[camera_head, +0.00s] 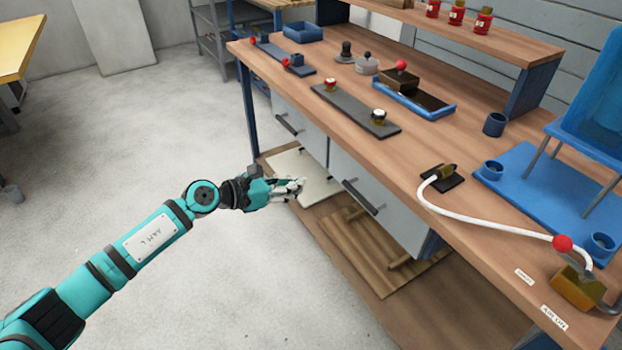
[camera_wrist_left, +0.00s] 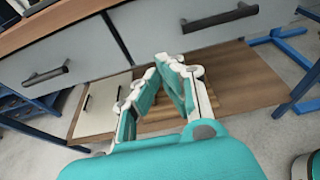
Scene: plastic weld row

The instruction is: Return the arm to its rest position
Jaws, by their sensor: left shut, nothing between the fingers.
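My left arm comes in from the left in the head view. My left gripper (camera_head: 297,187) is shut and empty, in front of the workbench's drawers and below the level of the bench top. The left wrist view shows its two fingers (camera_wrist_left: 165,85) with their tips together and nothing between them. The drawer fronts and the lower shelf lie beyond the fingers. My right gripper is in neither view.
The wooden workbench (camera_head: 440,165) fills the right side. Drawer handles (camera_head: 360,197) stick out near the left gripper. A white hose (camera_head: 480,228) and a blue stand (camera_head: 545,190) are on the bench. The grey floor (camera_head: 180,120) is open on the left.

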